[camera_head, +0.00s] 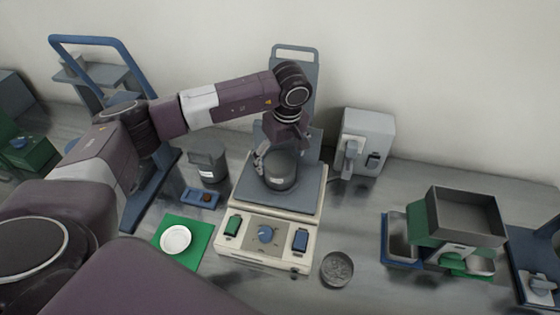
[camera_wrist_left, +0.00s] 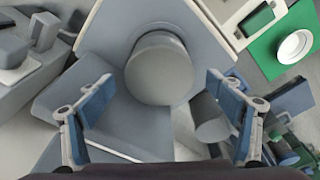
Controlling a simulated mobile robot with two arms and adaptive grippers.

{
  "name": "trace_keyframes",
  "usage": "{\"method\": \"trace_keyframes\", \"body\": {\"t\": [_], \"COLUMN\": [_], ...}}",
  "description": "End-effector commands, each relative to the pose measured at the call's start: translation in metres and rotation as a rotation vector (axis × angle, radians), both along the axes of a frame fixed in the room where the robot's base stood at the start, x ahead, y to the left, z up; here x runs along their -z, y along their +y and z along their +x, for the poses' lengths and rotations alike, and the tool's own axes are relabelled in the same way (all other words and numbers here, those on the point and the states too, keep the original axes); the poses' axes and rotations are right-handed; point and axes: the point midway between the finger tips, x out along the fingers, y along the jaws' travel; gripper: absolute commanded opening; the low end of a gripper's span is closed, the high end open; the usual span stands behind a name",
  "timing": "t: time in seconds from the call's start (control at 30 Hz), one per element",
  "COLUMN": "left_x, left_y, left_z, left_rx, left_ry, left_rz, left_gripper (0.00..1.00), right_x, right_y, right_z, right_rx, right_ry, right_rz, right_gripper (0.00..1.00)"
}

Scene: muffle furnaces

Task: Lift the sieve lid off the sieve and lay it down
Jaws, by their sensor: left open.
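The sieve (camera_head: 280,176) is a dark grey round drum standing on the flat grey top of a cream machine (camera_head: 240,250) in the head view. Its top is partly hidden by my left gripper (camera_head: 280,150), which hangs over it from above. In the left wrist view the sieve lid (camera_wrist_left: 160,72) is a plain grey disc, seen from above. My left gripper also shows there (camera_wrist_left: 162,100), its two blue-padded fingers spread wide, one on each side of the lid's near edge. Nothing is between the pads. My right gripper is out of view.
A grey lidded canister (camera_head: 208,163) and small blue tray (camera_head: 202,198) stand left of the machine. A green mat (camera_head: 190,255) holds a white dish (camera_head: 175,239). A round grey dish (camera_head: 337,268) stands front right. Some bare table lies right of the machine.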

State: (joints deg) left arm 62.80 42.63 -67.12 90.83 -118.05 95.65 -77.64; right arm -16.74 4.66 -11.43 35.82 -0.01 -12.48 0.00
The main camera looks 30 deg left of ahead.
Motion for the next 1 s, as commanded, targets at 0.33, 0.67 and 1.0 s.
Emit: {"method": "trace_keyframes", "body": {"t": [0.33,0.67,1.0], "left_x": [0.000,-0.001,-0.022], "left_y": [0.000,0.000,0.000], "left_z": [0.000,0.000,0.002], "left_rx": [0.000,-0.001,-0.001], "left_ry": [0.000,-0.001,-0.006], "left_rz": [0.000,-0.001,-0.001], "left_gripper": [0.55,0.39,0.39], "right_x": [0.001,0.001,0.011], "right_y": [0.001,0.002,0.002], "right_z": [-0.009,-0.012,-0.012], "right_rx": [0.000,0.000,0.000], "right_ry": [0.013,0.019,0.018], "right_rz": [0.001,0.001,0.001], "right_gripper": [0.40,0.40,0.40]}}
